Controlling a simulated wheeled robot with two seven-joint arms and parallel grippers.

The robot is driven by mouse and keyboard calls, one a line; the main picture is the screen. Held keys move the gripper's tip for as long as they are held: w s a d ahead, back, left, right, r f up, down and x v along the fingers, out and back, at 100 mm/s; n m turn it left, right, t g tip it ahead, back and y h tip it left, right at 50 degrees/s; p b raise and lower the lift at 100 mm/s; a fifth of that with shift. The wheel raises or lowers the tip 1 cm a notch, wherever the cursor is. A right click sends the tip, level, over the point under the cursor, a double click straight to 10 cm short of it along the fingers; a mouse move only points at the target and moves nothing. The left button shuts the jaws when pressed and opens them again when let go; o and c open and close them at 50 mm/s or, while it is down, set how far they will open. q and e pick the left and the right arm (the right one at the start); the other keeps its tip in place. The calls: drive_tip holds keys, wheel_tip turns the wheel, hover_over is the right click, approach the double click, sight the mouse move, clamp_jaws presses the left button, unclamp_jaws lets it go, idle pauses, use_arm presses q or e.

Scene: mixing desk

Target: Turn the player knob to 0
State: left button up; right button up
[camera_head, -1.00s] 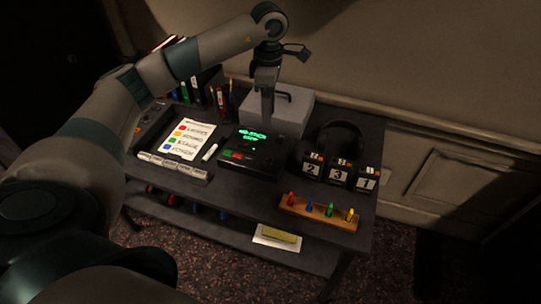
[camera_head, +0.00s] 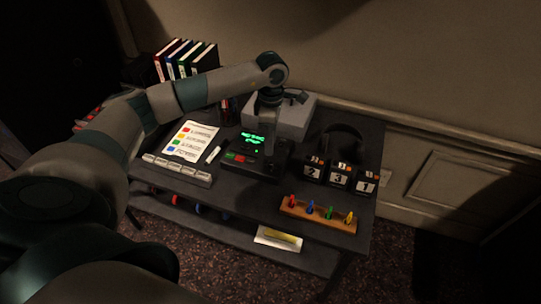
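A black player (camera_head: 255,163) with a green lit display (camera_head: 253,138) and green and red buttons (camera_head: 237,157) sits mid-desk. I cannot make out its knob; my gripper covers part of its right side. My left arm comes in from the left and bends down over the player. My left gripper (camera_head: 268,152) points down at the player's right part, its fingertips close to the top face. Whether it touches, and whether the fingers are apart, is too small and dark to tell. My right gripper is not in view.
A grey box (camera_head: 298,121) stands behind the player. Number blocks (camera_head: 340,176) and dark headphones (camera_head: 343,137) are to the right. A wooden rack with coloured pegs (camera_head: 318,214) lies at the front right. A colour list (camera_head: 190,140) and white marker (camera_head: 214,154) lie left.

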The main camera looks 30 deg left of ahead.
sight(270, 163)
use_arm(q)
drive_tip(key=f+p, duration=0.1)
drive_tip(key=f, duration=0.3)
drive_tip(key=f+p, duration=0.1)
drive_tip(key=f, duration=0.3)
drive_tip(key=shift+s+d, duration=0.1)
drive_tip(key=shift+s, duration=0.1)
clamp_jaws()
